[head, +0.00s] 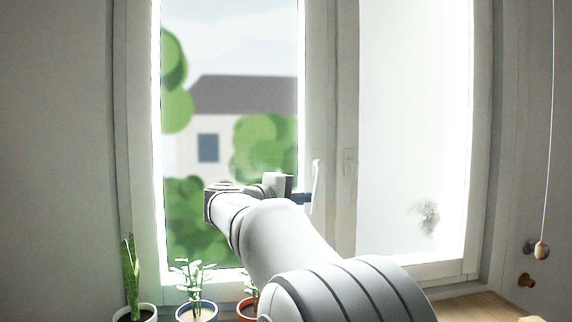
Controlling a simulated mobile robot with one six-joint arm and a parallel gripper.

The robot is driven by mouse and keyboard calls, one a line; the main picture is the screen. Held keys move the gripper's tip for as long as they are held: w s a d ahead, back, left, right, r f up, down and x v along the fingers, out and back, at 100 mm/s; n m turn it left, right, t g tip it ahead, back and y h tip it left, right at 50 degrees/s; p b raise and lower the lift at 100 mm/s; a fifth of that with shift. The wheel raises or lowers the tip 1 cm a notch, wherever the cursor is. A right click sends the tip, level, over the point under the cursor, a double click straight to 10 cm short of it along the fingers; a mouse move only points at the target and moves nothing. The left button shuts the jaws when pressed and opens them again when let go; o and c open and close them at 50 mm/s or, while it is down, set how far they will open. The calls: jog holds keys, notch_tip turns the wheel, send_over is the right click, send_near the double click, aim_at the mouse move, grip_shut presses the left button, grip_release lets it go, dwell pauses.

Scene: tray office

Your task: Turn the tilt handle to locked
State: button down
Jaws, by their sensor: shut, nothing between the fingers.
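The white tilt handle (317,180) is on the middle upright of the window, at the right edge of the left pane. Its grip stands nearly upright in the picture; I cannot tell which end is its pivot. My gripper (303,197) reaches in from the left with its dark fingertips shut and empty. The tips are right beside the lower part of the handle; I cannot tell whether they touch it. My arm hides the lower part of the window behind it.
A second, faint fitting (348,164) sits on the right sash. Several potted plants, one in a blue pot (197,312), stand along the sill at lower left. A cord with a wooden knob (541,250) hangs at the right. The wooden surface (475,306) at lower right looks mostly clear.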

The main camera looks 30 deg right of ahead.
jog(key=shift+s+d+f+b, duration=0.25)
jog(key=shift+d+b, duration=0.1)
jog(key=shift+b, duration=0.1)
jog(key=shift+d, duration=0.1)
jog(key=v, duration=0.7)
jog(key=shift+a, duration=0.4)
jog(key=shift+s, duration=0.1)
